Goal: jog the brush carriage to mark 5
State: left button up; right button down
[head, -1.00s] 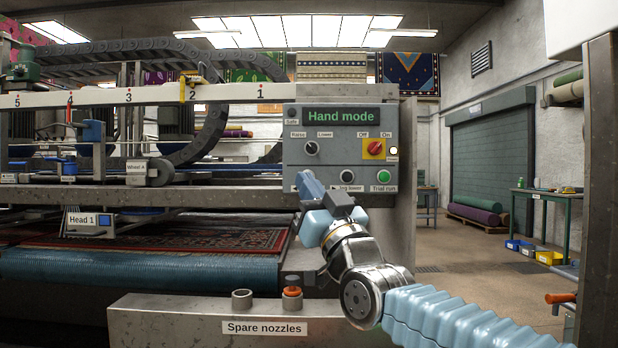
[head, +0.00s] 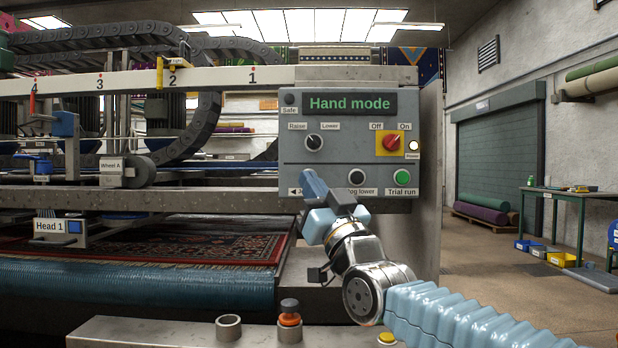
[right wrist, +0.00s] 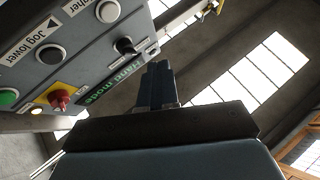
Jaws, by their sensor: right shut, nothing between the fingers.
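The control panel (head: 340,155) reads "Hand mode". My right gripper (head: 308,178) is shut and empty in front of its lower left part, hiding the left jog button in the head view; contact cannot be told. The right jog button (head: 356,177), labelled "Jog lower", is uncovered. In the right wrist view, both jog buttons (right wrist: 108,11) (right wrist: 48,53) show left of the closed fingers (right wrist: 157,82). The carriage with the "Head 1" label (head: 49,226) is at left. A red pointer (head: 32,105) hangs below mark 4 on the white scale rail (head: 130,83). Mark 5 is out of view. My left gripper is not seen.
A yellow clamp (head: 160,74) sits on the rail at mark 2. The red switch (head: 391,143) points towards On, and a green "Trial run" button (head: 402,177) is at right. A nozzle ledge (head: 170,335) stands below in front. Open floor lies right.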

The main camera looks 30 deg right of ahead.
jog(key=w+d+p, duration=0.3)
jog(key=w+d, duration=0.1)
jog(key=w, duration=0.3)
jog(key=shift+d, duration=0.15)
dwell(2.0)
jog(key=shift+w+d, duration=0.2)
jog(key=shift+w, duration=0.15)
